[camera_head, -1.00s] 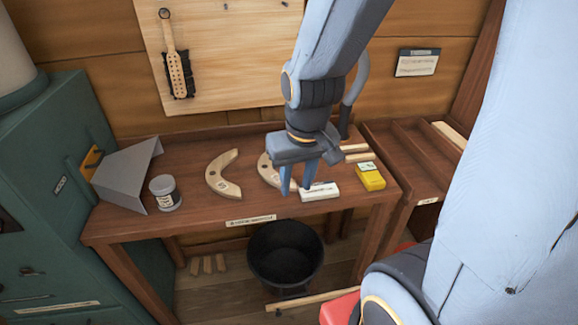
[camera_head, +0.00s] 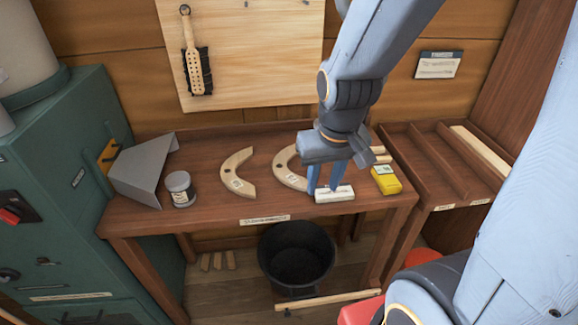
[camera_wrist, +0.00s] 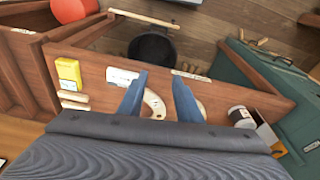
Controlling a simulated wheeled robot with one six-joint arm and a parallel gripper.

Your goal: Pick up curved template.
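Two pale wooden curved templates lie on the brown workbench (camera_head: 215,207). The left one (camera_head: 238,173) is fully visible in the head view. The right one (camera_head: 286,174) is partly hidden behind my gripper (camera_head: 324,188). My gripper is open and empty, its blue fingers pointing down by the right template and the white labelled block (camera_head: 336,195). In the wrist view a curved template (camera_wrist: 154,104) shows between the fingers of my gripper (camera_wrist: 158,78). Part of another shows past the right finger. I cannot tell the fingertips' height over the bench.
A yellow box (camera_head: 386,180) stands right of the white block. A labelled jar (camera_head: 180,188) and a grey bent sheet (camera_head: 143,170) stand at the left end. A black bucket (camera_head: 297,258) is below the bench. A slotted side table (camera_head: 440,160) adjoins on the right.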

